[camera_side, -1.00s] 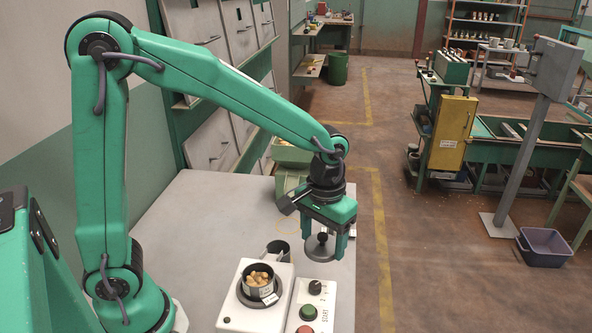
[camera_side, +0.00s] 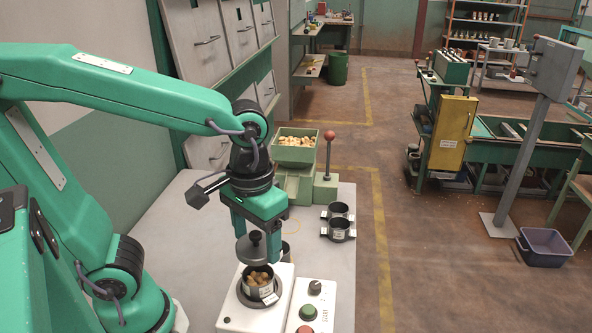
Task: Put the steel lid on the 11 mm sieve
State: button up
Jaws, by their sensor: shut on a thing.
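The steel lid (camera_side: 249,252) is a grey disc with a round knob on top. My gripper (camera_side: 256,240) points down and is shut on the lid, with a finger on each side of the knob. It holds the lid just above and slightly left of a dark round sieve (camera_side: 251,289) with tan nuts inside. That sieve stands on a white machine (camera_side: 235,315) and bears a white label too small to read. The lid looks apart from the sieve's rim. Two more dark sieves, an upper one (camera_side: 338,210) and a lower one (camera_side: 338,229), stand at the table's right side.
A control box (camera_side: 321,304) with a knob, a green and a red button stands right of the machine. A green hopper (camera_side: 295,156) of nuts and a red-topped lever (camera_side: 330,138) are at the back. Another dark vessel (camera_side: 287,252) is partly hidden behind my gripper.

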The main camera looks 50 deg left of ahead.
aim_at(258, 262)
jog(key=shift+s+f, duration=0.1)
dwell(0.3)
jog(key=shift+f, duration=2.65)
jog(key=shift+f, duration=0.5)
dwell(0.5)
jog(key=o, duration=1.3)
jog(key=shift+c, duration=0.2)
jog(key=shift+r, duration=0.2)
jog(key=shift+r, duration=3.3)
